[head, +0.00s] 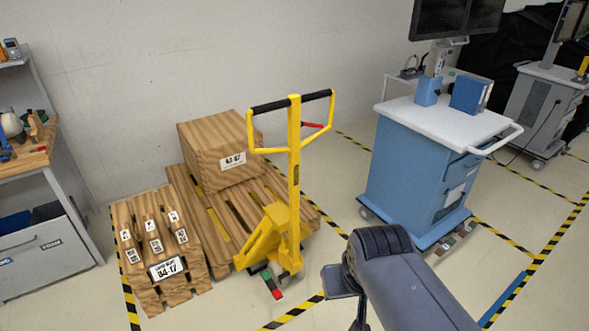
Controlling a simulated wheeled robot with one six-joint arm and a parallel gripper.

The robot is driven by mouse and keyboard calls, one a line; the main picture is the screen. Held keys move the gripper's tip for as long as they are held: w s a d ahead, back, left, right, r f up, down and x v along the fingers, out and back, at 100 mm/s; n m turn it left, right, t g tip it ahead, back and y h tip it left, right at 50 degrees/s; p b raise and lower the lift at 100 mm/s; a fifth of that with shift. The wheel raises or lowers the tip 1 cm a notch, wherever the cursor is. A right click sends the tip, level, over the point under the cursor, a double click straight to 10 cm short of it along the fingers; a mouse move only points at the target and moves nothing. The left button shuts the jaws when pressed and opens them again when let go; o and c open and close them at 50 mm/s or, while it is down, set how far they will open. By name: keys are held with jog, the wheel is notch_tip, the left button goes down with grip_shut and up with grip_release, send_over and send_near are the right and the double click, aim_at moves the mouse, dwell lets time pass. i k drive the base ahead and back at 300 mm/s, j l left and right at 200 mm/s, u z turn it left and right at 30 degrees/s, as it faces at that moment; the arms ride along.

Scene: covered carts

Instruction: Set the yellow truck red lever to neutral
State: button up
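The yellow truck (294,185) is a hand pallet truck standing upright in the middle of the head view, at the front of a wooden pallet. Its yellow loop handle has black grips on top. The red lever (312,125) is a short bar inside the handle loop, right of the mast, pointing right and roughly level. Its exact setting cannot be told. A red and green pedal-like part sits low by the truck's wheels. My arm shows at the lower right, well below and apart from the lever. I cannot make out my gripper's fingers.
A wooden crate (215,155) sits on the wooden pallet (187,195) behind the truck. A blue cart (412,175) with monitors stands right. A workbench (40,230) is far left. Floor between truck and blue cart is clear.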

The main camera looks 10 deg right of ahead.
aim_at(309, 124)
jog(key=i, duration=1.1)
